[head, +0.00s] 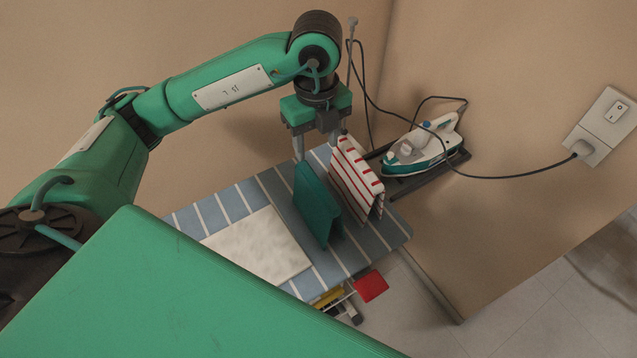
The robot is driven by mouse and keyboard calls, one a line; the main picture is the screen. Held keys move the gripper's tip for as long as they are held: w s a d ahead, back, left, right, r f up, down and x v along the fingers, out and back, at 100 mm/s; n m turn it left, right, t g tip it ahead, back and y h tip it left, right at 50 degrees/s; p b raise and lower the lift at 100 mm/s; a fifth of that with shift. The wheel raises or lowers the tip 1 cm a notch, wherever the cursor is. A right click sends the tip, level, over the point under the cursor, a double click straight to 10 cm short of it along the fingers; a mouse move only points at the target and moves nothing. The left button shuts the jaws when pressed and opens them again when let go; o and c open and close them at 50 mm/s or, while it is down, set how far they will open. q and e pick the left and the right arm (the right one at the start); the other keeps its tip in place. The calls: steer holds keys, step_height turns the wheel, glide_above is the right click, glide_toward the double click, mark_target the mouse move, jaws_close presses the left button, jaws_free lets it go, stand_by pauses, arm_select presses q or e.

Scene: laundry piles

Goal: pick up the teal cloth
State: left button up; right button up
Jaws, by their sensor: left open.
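The teal cloth (316,208) stands folded like a tent on the blue striped ironing board (234,203). My left gripper (318,149) points down above the board, at the top end of the teal cloth. It is open. One finger appears beside the upper end of the teal cloth and the other near the striped cloth; I cannot tell whether either touches. A white cloth with red stripes (356,180) stands folded just to the right of the teal cloth. My right gripper is not in view.
A white and teal iron (421,147) rests on a dark tray at the board's far right, its cord running to a wall socket (591,140). A white cloth (258,246) lies flat on the board's left. A red item (371,286) shows below the board edge.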

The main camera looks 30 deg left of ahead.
mark_target(318, 185)
arm_select(q)
steer(key=f, duration=0.3)
steer(key=shift+s+d+f+p, duration=0.1)
steer(key=shift+s+f+p, duration=0.2)
steer(key=shift+f+p, duration=0.05)
steer(key=f, duration=0.3)
steer(key=shift+w+f+p, duration=0.2)
steer(key=shift+f+p, duration=0.1)
steer(key=shift+f, duration=0.3)
steer(key=shift+s+f, duration=0.1)
steer(key=shift+f, duration=0.05)
step_height(318, 185, down, 4)
steer(key=p, duration=0.2)
steer(key=shift+s+f+p, duration=0.1)
steer(key=shift+f+p, duration=0.05)
steer(key=shift+p, duration=0.15)
steer(key=shift+d+f, duration=0.1)
steer(key=shift+f, duration=0.25)
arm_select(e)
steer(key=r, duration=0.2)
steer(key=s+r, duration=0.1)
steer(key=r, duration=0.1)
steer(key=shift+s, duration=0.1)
arm_select(q)
steer(key=shift+c, duration=0.6)
jaws_close()
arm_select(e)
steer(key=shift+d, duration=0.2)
